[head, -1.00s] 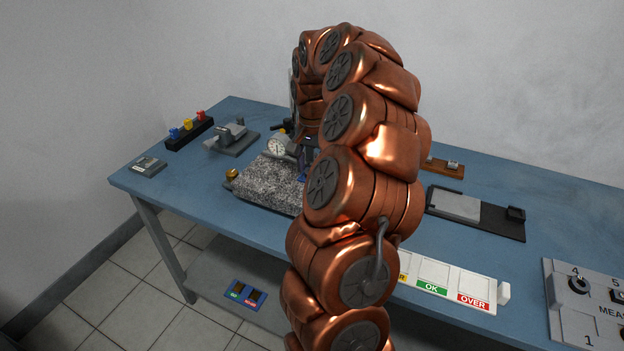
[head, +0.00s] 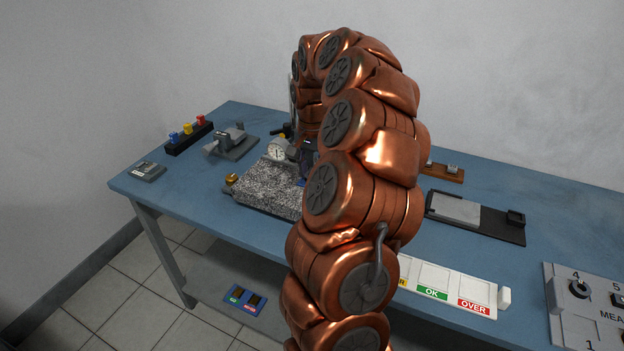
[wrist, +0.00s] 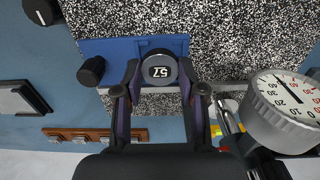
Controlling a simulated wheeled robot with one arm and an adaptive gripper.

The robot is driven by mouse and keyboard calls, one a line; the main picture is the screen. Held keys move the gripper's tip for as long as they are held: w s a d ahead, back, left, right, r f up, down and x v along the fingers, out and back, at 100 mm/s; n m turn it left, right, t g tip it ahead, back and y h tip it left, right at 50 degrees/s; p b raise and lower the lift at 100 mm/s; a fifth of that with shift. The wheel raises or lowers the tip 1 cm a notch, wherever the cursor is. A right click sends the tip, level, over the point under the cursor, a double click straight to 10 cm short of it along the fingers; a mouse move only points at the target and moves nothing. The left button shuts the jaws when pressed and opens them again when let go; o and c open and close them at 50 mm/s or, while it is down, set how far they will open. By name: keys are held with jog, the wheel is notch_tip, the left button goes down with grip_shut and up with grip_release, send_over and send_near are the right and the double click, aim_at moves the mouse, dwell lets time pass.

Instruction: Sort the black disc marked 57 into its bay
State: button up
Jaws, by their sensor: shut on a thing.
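The black disc marked 57 (wrist: 160,67) is between the fingertips of my gripper (wrist: 159,76) in the wrist view, and the fingers are shut on it. The disc is over or against a blue fixture (wrist: 112,50) on the speckled granite block; I cannot tell whether it touches. In the head view my arm hides the disc and most of the gripper. A white tray with bays (head: 434,277) is at the bench's front edge, with green OK and red OVER labels. Its left bay is partly hidden by my arm.
A dial gauge (wrist: 285,105) stands close to the right of my gripper, and a black knob (wrist: 91,70) is to its left. The granite block (head: 262,189) stands on the blue bench (head: 390,250). A black tray with a grey plate (head: 475,216) lies to the right.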

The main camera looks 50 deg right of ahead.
jog(key=shift+r+p, duration=0.3)
jog(key=shift+r, duration=2.05)
